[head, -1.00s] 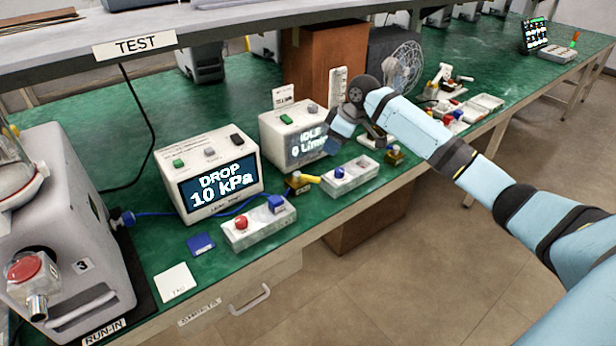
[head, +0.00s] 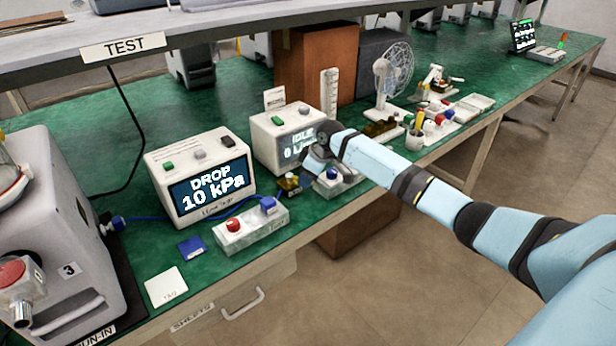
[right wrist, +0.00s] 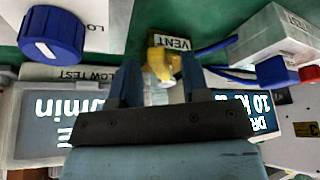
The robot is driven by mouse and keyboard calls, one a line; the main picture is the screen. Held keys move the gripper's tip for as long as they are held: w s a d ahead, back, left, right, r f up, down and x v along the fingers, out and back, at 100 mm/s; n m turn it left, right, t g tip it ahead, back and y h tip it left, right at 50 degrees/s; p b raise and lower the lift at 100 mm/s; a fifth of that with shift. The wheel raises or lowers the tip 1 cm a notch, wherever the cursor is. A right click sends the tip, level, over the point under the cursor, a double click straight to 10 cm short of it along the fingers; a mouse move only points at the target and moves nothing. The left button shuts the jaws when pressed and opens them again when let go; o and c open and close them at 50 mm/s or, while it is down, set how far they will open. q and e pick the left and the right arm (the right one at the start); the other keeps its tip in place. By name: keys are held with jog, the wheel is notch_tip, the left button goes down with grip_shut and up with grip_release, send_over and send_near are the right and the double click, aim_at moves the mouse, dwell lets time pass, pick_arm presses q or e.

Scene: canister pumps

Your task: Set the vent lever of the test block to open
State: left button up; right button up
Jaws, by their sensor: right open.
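The vent lever (right wrist: 160,62) is yellow and sits beside a VENT label (right wrist: 172,42) in the right wrist view, just beyond and between my fingertips. In the head view the small brass vent block (head: 288,184) stands on the green bench in front of the flow meter; my gripper partly hides its lever. My right gripper (head: 311,171) is over this spot, and in the right wrist view (right wrist: 158,75) its two fingers are apart with nothing clamped. I cannot tell whether the fingers touch the lever. My left gripper is out of view.
Left of the vent is a block with red and blue knobs (head: 250,229); right is a block with a blue knob (right wrist: 50,34). The pressure meter (head: 205,182) reads DROP 10 kPa. The flow meter (head: 284,128) stands behind. A grey pump (head: 65,235) is at left.

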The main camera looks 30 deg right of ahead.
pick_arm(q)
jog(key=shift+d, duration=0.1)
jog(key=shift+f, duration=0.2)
pick_arm(e)
grip_shut()
